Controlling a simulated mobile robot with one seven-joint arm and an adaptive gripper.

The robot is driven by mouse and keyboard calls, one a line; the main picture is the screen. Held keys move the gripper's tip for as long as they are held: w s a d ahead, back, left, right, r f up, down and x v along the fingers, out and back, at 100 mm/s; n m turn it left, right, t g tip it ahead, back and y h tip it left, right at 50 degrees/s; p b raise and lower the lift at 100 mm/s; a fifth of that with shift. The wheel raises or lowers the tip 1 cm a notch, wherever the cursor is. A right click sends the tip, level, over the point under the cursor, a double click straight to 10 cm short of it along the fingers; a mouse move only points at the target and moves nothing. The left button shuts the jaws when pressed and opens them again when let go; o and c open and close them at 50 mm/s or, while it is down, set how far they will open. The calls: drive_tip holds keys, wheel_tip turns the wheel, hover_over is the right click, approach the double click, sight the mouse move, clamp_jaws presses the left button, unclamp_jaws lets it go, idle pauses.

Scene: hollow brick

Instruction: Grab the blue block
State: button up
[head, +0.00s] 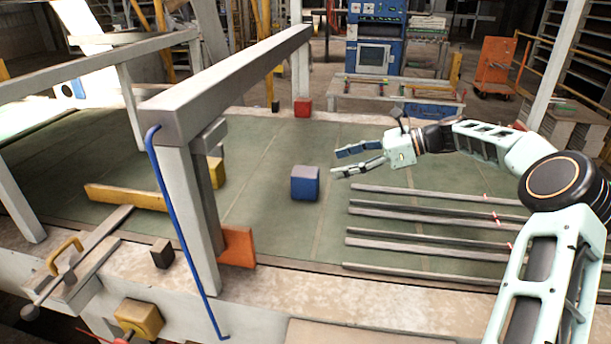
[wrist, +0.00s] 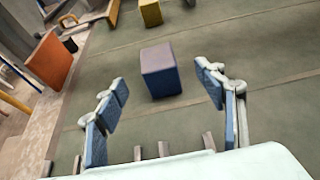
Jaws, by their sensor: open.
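The blue block (head: 305,184) stands on the green work surface, near the middle of the head view. Its top looks greyish purple. In the wrist view the blue block (wrist: 160,71) is just beyond the fingertips, roughly between them and clear of both. My gripper (head: 357,161) is open and empty, to the right of the block and apart from it. In the wrist view my gripper (wrist: 160,80) shows two spread fingers with blue pads.
A grey beam frame (head: 190,210) with a blue rod stands left of the block. An orange plate (head: 238,247) is at its foot. Several metal bars (head: 420,232) lie to the right. A yellow block (head: 216,172) and red block (head: 302,107) are farther off. Surface around the blue block is clear.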

sight(308, 171)
drive_tip(key=x, duration=0.5)
drive_tip(key=shift+s+a+f, duration=0.15)
drive_tip(key=shift+a, duration=0.1)
drive_tip(key=p+x, duration=0.1)
drive_tip(key=x, duration=0.3)
drive_tip(key=shift+a+p, duration=0.2)
drive_tip(key=shift+p, duration=0.15)
drive_tip(key=shift+a+f, duration=0.25)
drive_tip(key=shift+a, duration=0.2)
drive_tip(key=c, duration=1.4)
drive_tip(key=shift+r, duration=0.1)
